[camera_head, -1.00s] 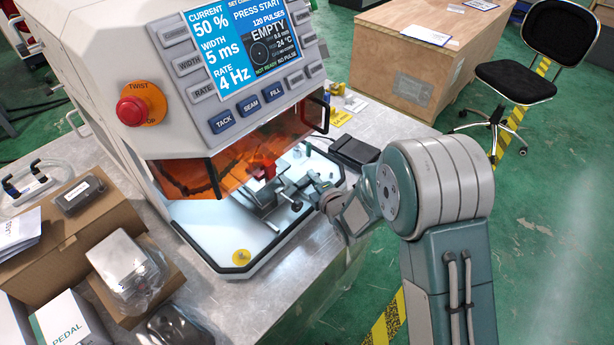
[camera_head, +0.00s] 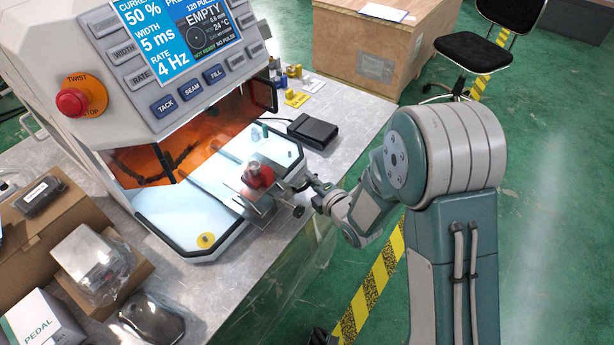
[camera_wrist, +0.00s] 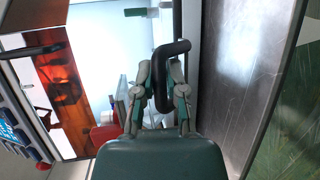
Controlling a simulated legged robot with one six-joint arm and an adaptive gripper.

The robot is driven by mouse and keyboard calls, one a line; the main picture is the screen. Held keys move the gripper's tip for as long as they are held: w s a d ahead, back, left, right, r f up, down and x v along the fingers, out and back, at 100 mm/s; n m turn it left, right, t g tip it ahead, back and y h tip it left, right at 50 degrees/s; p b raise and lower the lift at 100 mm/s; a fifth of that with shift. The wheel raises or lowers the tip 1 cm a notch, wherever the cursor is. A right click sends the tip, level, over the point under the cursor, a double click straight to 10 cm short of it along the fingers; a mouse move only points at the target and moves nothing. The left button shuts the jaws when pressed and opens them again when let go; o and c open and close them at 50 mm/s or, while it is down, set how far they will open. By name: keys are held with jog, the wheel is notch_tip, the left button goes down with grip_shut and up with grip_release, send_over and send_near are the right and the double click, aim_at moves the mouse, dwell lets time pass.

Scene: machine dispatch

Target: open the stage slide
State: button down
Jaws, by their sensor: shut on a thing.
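The stage slide (camera_head: 262,210) is a metal carriage at the front of the white machine's lit bay. It carries a red part (camera_head: 258,176) and stands clear of the amber window. In the head view my gripper (camera_head: 305,187) is at its right, outer side, partly hidden by my wrist. In the wrist view a black handle (camera_wrist: 160,68) with a bent bar runs between my gripper's fingers (camera_wrist: 160,75), which are shut on it. The red part shows low at left in the wrist view (camera_wrist: 103,135), partly hidden by my gripper.
The machine's amber window (camera_head: 205,140) hangs over the bay. A yellow disc (camera_head: 206,240) lies on the bay floor near its front corner. A black pedal (camera_head: 312,131) is on the metal bench behind my gripper. Boxes (camera_head: 60,215) crowd the left; open floor lies right.

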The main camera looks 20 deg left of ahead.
jog(key=c, duration=0.7)
grip_release()
jog(key=shift+a+f, duration=0.2)
jog(key=shift+f, duration=0.1)
jog(key=shift+a+r, duration=0.1)
jog(key=shift+a, duration=0.1)
jog(key=shift+s+d+r, duration=0.15)
jog(key=shift+d, duration=0.4)
jog(key=v, duration=0.6)
jog(key=shift+s, duration=0.2)
